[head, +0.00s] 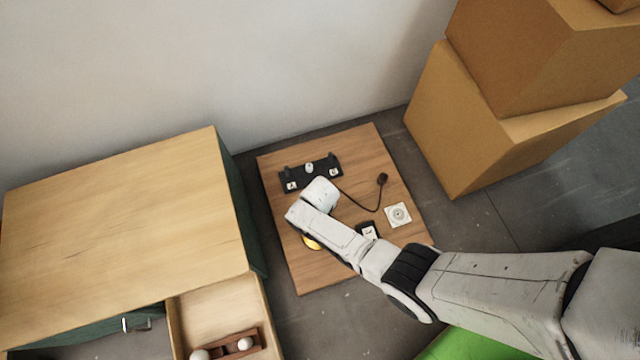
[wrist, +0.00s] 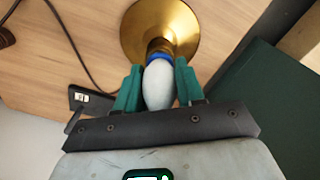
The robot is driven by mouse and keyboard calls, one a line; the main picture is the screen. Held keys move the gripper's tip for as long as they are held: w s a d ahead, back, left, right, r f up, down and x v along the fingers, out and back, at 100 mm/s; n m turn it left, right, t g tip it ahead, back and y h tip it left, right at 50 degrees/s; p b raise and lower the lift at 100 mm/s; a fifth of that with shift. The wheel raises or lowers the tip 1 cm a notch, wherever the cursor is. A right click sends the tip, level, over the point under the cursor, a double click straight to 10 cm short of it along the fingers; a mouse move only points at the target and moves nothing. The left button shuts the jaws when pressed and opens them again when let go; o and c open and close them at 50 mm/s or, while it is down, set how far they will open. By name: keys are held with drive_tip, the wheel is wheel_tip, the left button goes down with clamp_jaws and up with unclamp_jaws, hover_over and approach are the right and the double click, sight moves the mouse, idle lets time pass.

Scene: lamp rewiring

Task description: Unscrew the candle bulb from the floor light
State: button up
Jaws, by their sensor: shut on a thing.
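The white candle bulb (wrist: 158,84) sits between the two green fingers of my gripper (wrist: 159,88) in the wrist view. The gripper is shut on it. The bulb's top end meets a blue ring at the neck of the brass floor light (wrist: 162,22), with no gap that I can see. In the head view a small yellow edge of the floor light (head: 311,243) shows beside my arm on the wooden board. My arm hides the bulb and the gripper's fingers in that view.
The wooden board (head: 318,275) also bears a black bar with sockets (head: 310,172), a dark plug on a cord (head: 382,179), a white wall socket (head: 398,215) and a switch (head: 368,231). A cabinet (head: 120,220) with an open drawer (head: 212,295) stands left; cardboard boxes (head: 460,130) stand right.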

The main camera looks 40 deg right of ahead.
drive_tip(key=n, duration=0.4)
drive_tip(key=shift+n, duration=0.4)
drive_tip(key=shift+n, duration=0.5)
drive_tip(key=n, duration=0.5)
drive_tip(key=shift+r+p, duration=2.5)
drive_tip(key=shift+p, duration=0.15)
